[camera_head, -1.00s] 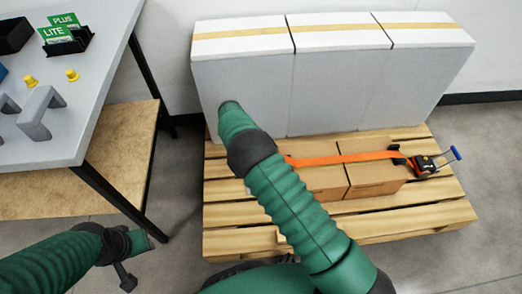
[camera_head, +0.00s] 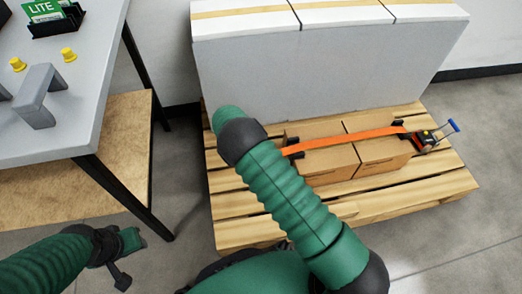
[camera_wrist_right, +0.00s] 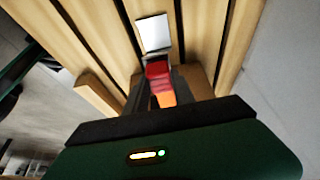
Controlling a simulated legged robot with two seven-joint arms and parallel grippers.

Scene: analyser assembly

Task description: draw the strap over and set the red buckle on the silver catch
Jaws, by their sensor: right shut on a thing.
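The orange strap (camera_head: 345,138) lies across two cardboard boxes, from the black ratchet (camera_head: 424,140) on the right to the left box's edge, where my right arm (camera_head: 285,195) covers what lies beyond. In the right wrist view, my right gripper (camera_wrist_right: 160,88) is shut on the red buckle (camera_wrist_right: 157,71), with orange strap (camera_wrist_right: 165,99) behind it. A bright silver plate, seemingly the silver catch (camera_wrist_right: 154,33), lies just ahead of the buckle; I cannot tell whether they touch. My left gripper (camera_head: 130,243) is at the lower left, away from the strap; its jaws are unclear.
The boxes (camera_head: 378,151) stand on a wooden pallet (camera_head: 400,203) before large white-topped grey blocks (camera_head: 320,75). A grey table (camera_head: 75,120) with a grey bracket and yellow knobs stands at the left. The floor right of the pallet is clear.

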